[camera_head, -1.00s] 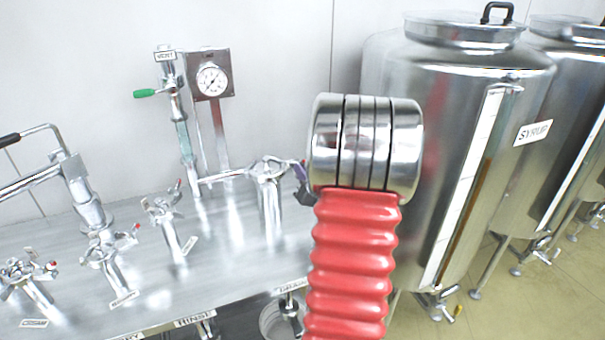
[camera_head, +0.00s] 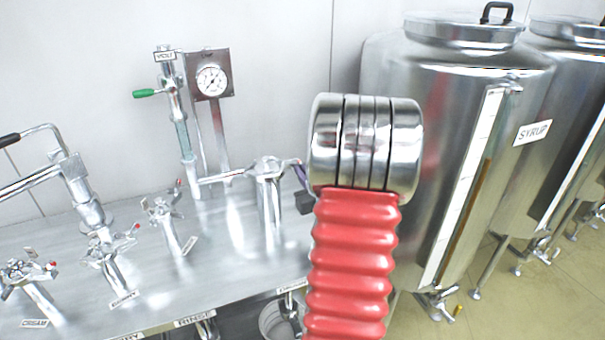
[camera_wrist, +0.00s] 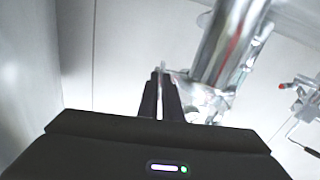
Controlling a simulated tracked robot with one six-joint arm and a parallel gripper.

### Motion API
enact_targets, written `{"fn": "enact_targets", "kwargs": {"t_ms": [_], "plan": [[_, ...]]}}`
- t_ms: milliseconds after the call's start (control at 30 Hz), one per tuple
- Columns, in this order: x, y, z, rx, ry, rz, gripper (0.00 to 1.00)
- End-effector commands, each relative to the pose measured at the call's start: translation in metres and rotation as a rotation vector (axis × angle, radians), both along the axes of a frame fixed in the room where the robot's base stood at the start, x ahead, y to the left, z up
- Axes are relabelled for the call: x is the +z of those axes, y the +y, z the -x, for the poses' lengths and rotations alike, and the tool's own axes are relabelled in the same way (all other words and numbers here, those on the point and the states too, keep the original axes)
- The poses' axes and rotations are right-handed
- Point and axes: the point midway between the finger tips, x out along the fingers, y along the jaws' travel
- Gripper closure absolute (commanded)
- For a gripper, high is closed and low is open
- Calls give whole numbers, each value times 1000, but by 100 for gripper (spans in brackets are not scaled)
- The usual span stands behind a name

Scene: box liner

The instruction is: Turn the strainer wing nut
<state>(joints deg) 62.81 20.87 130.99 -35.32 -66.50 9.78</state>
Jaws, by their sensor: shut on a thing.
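The strainer (camera_head: 268,200) is an upright steel cylinder with a wider head, standing at the right end of the steel bench. It shows in the wrist view as a shiny tilted tube (camera_wrist: 228,40) with a red reflection. My gripper (camera_wrist: 163,76) has its black fingers close together beside the strainer's head, shut on the wing nut. The nut is almost wholly hidden by the fingers. My red bellows arm hides the rest.
Small labelled valves (camera_head: 165,215) stand left on the steel bench (camera_head: 220,270). A pressure gauge (camera_head: 212,80) and a green-handled valve (camera_head: 150,93) stand behind. Steel tanks (camera_head: 450,130), one labelled SYRUP, stand close on the right.

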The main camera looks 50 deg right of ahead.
Motion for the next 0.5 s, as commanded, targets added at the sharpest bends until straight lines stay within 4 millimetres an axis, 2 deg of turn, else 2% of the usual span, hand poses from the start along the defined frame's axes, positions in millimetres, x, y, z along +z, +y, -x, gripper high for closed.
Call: {"fn": "enact_targets", "kwargs": {"t_ms": [33, 300, 333, 500], "plan": [[-5, 1, 1, -1, 9, -9, 100], [-6, 1, 0, 0, 10, -9, 100], [-6, 1, 0, 0, 10, -9, 93], [-3, 1, 0, 0, 6, -6, 81]]}}
